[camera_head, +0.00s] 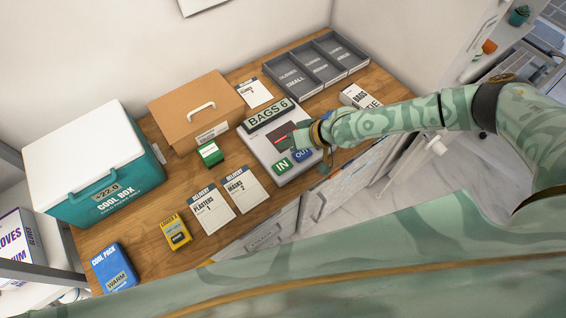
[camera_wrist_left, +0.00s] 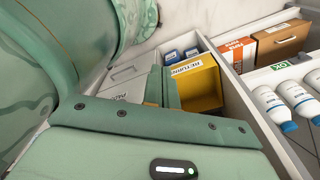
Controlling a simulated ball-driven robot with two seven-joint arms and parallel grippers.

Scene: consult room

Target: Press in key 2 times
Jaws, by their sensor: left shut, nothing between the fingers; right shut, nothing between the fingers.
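The grey counter device (camera_head: 262,145) lies on the wooden desk, with a raised display reading "BAGS 6" (camera_head: 268,114). The green IN key (camera_head: 281,165) is on its near edge, and the blue OUT key (camera_head: 302,154) is just right of it. My right gripper (camera_head: 296,140) is shut and empty over the device's right part, just behind the OUT key. It is apart from the IN key; whether it touches the device I cannot tell. My left gripper (camera_wrist_left: 168,88) is shut and empty in the left wrist view, above an open drawer; it does not show in the head view.
A cool box (camera_head: 95,165), a cardboard box (camera_head: 195,108), delivery cards (camera_head: 212,208) and a grey divided tray (camera_head: 317,67) stand on the desk (camera_head: 150,228). The left wrist view shows a yellow return bin (camera_wrist_left: 197,82) and white bottles (camera_wrist_left: 272,104) near my left gripper.

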